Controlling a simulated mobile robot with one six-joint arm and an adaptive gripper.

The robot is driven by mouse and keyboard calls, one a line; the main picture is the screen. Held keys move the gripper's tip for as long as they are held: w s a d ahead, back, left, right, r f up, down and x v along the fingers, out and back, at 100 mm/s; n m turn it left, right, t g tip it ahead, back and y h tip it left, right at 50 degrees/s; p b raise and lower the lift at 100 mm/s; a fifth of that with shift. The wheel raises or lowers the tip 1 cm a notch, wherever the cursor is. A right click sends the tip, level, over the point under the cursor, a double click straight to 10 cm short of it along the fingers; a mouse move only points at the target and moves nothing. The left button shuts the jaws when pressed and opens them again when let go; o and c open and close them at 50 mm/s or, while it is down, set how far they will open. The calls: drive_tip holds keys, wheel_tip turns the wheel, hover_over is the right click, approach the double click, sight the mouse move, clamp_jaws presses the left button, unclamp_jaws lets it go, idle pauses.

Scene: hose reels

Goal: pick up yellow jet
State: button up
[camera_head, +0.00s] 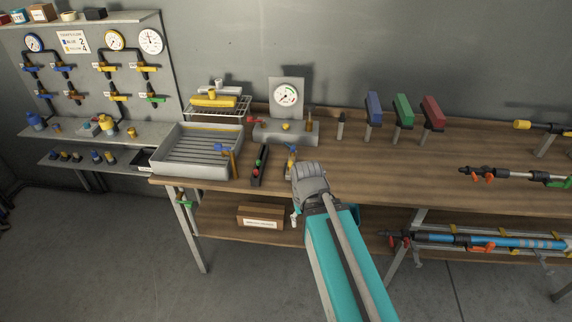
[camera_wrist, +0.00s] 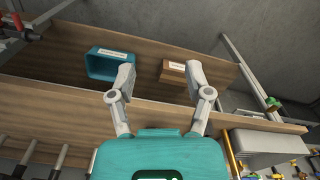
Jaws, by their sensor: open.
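My gripper (camera_head: 308,176) is at the front edge of the wooden bench (camera_head: 370,175). In the wrist view my gripper (camera_wrist: 160,78) is open, with nothing between its fingers. I cannot tell which piece is the yellow jet. A yellow nozzle-like piece (camera_head: 213,99) lies on the wire rack (camera_head: 222,110) at the back left of the bench, to the left of and beyond my gripper. A long lance at the far right has a yellow tip (camera_head: 522,125). Small yellow-topped pieces (camera_head: 109,157) stand on the lower left wall shelf.
A grey slatted tray (camera_head: 163,160) fills the bench's left end. A gauge stand (camera_head: 286,105) stands behind my gripper. Blue, green and red-headed pieces (camera_head: 403,108) stand at the back. A labelled box (camera_head: 261,215) and teal bin (camera_wrist: 103,66) sit below.

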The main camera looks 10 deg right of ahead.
drive_tip(key=n+t+h+b, duration=0.6)
drive_tip(key=n+h+b, duration=0.45)
drive_tip(key=n, duration=1.25)
approach(290, 165)
drive_tip(key=a+h+p, duration=0.2)
drive_tip(key=a, duration=0.2)
drive_tip(key=shift+s+d+r, duration=0.25)
drive_tip(key=shift+r, duration=0.05)
drive_tip(key=shift+d, duration=0.1)
drive_tip(key=b+x, duration=0.3)
drive_tip(key=x, duration=0.5)
drive_tip(key=shift+w+f, duration=0.2)
